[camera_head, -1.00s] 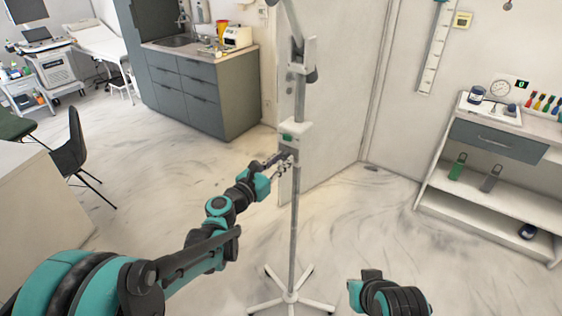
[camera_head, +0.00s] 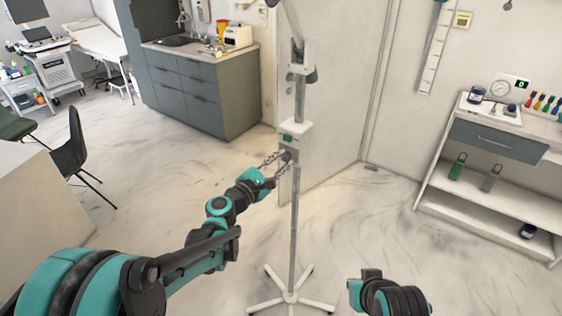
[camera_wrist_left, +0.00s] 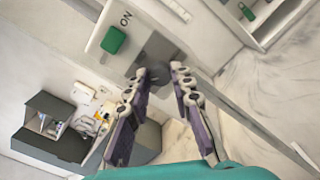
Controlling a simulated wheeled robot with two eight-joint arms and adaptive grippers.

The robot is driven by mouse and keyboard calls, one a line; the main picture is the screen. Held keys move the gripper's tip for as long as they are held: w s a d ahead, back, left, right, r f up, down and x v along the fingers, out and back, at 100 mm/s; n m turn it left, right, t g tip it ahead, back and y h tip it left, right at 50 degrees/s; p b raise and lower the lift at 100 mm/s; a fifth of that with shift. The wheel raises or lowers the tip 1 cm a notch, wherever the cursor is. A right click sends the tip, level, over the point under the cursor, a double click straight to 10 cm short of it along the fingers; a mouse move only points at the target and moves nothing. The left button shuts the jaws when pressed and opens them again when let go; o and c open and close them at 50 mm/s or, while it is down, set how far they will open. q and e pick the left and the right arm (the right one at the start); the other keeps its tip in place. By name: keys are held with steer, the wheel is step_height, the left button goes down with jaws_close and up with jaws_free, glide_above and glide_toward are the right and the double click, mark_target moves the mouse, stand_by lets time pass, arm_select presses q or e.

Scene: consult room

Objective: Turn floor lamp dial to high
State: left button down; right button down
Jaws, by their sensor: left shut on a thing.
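The floor lamp (camera_head: 295,220) stands upright, a grey pole on a white spoked base. A pale control box (camera_head: 297,132) with a green switch (camera_head: 287,137) is on the pole. The green switch (camera_wrist_left: 113,40) shows large in the left wrist view beside the letters "ON". The dial's setting cannot be read. My right gripper is not in view.
A grey cabinet with a sink (camera_head: 205,80) stands at the back left. A white shelf unit (camera_head: 500,150) with a grey drawer is at the right. A dark chair (camera_head: 72,155) is at the left. The floor around the lamp base is clear.

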arm_select(q)
steer(key=m, duration=0.4)
steer(key=shift+m, duration=0.4)
steer(key=m, duration=0.3)
steer(key=shift+m, duration=0.3)
steer(key=m, duration=1.3)
steer(key=shift+m, duration=0.3)
steer(key=m, duration=0.5)
steer(key=shift+s+m, duration=0.1)
steer(key=shift+m, duration=0.2)
steer(key=c, duration=1.3)
jaws_free()
